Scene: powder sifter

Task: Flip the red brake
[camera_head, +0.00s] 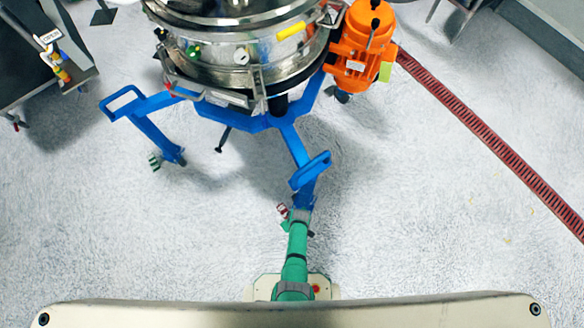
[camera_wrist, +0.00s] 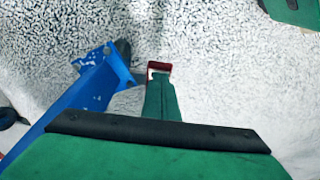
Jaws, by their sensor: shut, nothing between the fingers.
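The red brake (camera_head: 281,209) is a small red and white pedal at the foot of the nearest blue leg (camera_head: 303,190) of the sifter stand. In the wrist view the brake (camera_wrist: 158,66) shows as a red frame with a pale inside, right of the blue leg (camera_wrist: 78,100). My gripper (camera_head: 286,226) is at the lower end of my green arm, close beside the brake. In the wrist view my green gripper (camera_wrist: 162,80) is shut and empty, its tip overlapping the brake's lower edge. I cannot tell whether they touch. The caster under the brake is mostly hidden.
The steel sifter (camera_head: 230,60) with an orange motor (camera_head: 362,45) stands above the blue frame. Another leg ends in a green and white brake (camera_head: 155,160). A red floor grating (camera_head: 480,132) runs at right. The pale floor around is clear.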

